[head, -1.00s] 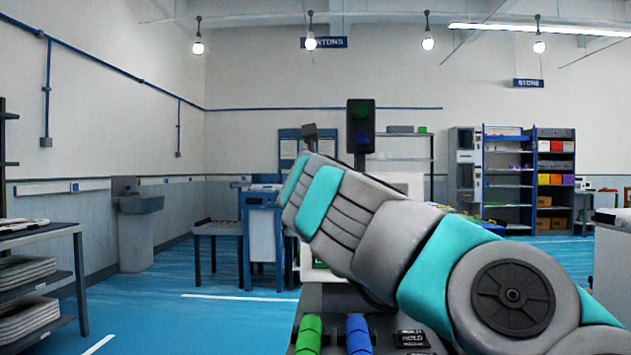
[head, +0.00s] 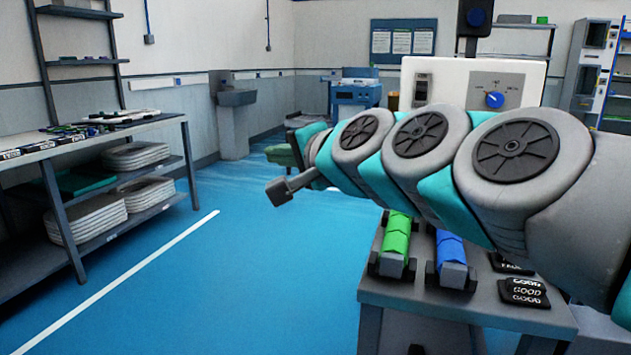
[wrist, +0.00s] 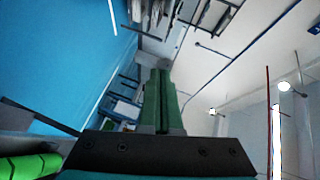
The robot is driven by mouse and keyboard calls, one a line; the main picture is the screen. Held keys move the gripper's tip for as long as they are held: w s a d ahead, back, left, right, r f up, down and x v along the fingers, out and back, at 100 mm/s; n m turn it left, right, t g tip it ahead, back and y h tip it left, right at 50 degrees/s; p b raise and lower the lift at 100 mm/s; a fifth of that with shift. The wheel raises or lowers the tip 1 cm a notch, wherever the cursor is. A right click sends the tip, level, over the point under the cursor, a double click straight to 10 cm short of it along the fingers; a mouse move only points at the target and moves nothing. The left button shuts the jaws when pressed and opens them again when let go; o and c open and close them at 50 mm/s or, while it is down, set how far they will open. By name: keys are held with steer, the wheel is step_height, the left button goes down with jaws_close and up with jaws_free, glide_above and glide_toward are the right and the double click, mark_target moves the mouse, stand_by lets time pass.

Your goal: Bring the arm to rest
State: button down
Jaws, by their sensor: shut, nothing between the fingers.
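My arm (head: 430,150) reaches across the head view from the right edge toward the middle, above a grey stand. In the wrist view, my gripper (wrist: 164,68) shows two long green fingers lying side by side. They are shut with nothing between them and point away over open space. The gripper's dark mounting plate (wrist: 160,155) fills the bottom of that view. In the head view the fingers are hard to make out at the arm's far end.
The grey stand (head: 470,312) holds a green roller (head: 396,238), a blue roller (head: 450,248) and black label plates (head: 524,292). Behind the arm is a white panel with a blue knob (head: 494,99). A shelved workbench (head: 130,132) stands left. Blue floor (head: 250,270) between is clear.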

steer(key=s+d+f+n+g+h, duration=0.2)
steer(key=s+d+f+g, duration=0.15)
steer(key=f, duration=0.45)
steer(key=s+d+f+n+g+h, duration=0.1)
steer(key=s+d+f+n+g, duration=0.1)
steer(key=s+f, duration=0.5)
steer(key=s+d+f+n+g+h, duration=0.2)
steer(key=s+f, duration=0.1)
steer(key=f, duration=0.7)
steer(key=s+d+f+n+g+h, duration=0.1)
steer(key=s+d+f+g+h, duration=0.1)
steer(key=s+d+f, duration=0.3)
steer(key=s+d+f+n+g+h, duration=0.1)
steer(key=s+d+f+g, duration=0.4)
steer(key=s, duration=0.8)
steer(key=d+f+h, duration=0.1)
steer(key=d, duration=0.2)
steer(key=shift+d+f, duration=0.2)
steer(key=shift+f, duration=0.1)
